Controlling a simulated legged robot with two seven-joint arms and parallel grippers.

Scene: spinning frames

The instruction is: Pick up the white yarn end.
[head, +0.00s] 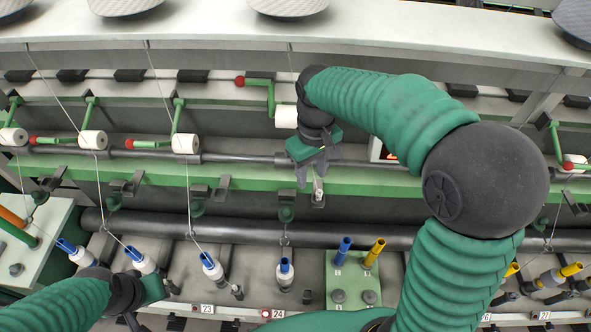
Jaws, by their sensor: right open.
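My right gripper (313,172) hangs over the green rail in the middle of the head view, fingers pointing down and apart, with nothing visibly held. A small pale piece (319,190) shows just below its fingers; I cannot tell if it is yarn or a machine part. A white yarn roll (286,116) sits just left of my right wrist. A white bobbin with a blue top (285,274) stands below, above label 24. A loose white yarn end cannot be made out clearly. My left gripper (160,290) is low at the left, near the bobbins; its fingers are unclear.
Other white rolls (186,143) line the green rail (240,177), with thin yarns running down to blue-topped bobbins (211,265). A green plate (353,280) holds blue and yellow tubes. A dark roller (240,228) crosses below the rail. Red-knobbed green levers (257,82) stick out near my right wrist.

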